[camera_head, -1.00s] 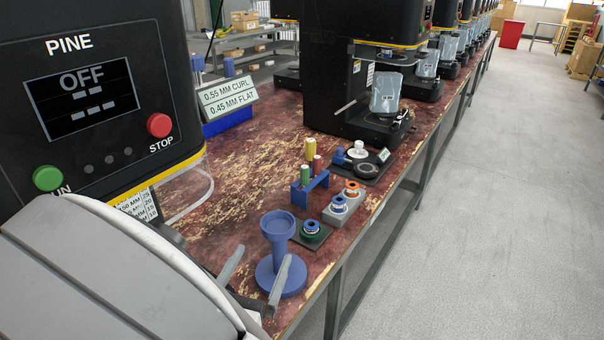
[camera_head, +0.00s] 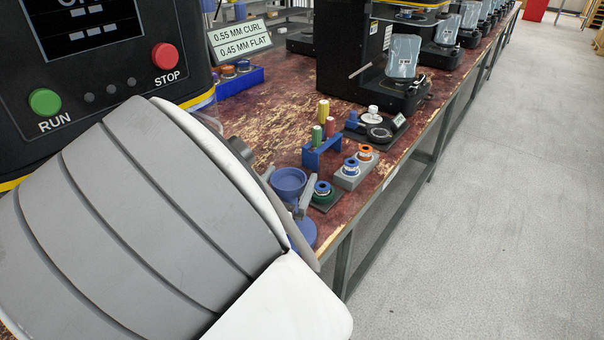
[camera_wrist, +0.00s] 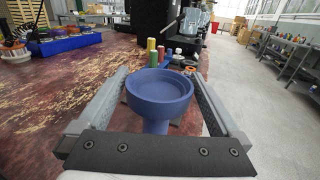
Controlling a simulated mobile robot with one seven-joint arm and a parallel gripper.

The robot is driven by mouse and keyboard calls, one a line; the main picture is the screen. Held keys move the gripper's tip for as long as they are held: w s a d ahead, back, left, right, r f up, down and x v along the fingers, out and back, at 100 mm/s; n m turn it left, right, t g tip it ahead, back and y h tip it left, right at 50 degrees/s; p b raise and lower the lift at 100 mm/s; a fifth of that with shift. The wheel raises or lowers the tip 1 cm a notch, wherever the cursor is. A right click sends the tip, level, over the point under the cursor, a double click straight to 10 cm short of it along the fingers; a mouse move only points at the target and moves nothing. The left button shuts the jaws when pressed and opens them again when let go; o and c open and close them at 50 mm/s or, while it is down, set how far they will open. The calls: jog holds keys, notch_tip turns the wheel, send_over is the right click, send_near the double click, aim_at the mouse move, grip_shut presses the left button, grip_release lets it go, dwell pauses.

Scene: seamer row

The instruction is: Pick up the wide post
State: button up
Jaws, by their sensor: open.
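The wide post is a blue stand with a round, hollow cup (camera_head: 289,181) on top and a wide round foot (camera_head: 303,236). It stands upright near the bench's front edge, and my arm hides much of its stem and foot. In the wrist view its cup (camera_wrist: 158,92) fills the space between the fingers. My gripper (camera_wrist: 159,72) is open, with one finger on each side of the post. I cannot tell whether either finger touches the cup. In the head view my gripper (camera_head: 287,184) is partly hidden behind my arm.
A black machine with RUN and STOP buttons (camera_head: 165,56) stands left. The aisle is clear.

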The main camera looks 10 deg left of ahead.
grip_shut()
dwell(0.4)
jog(key=shift+r, duration=0.1)
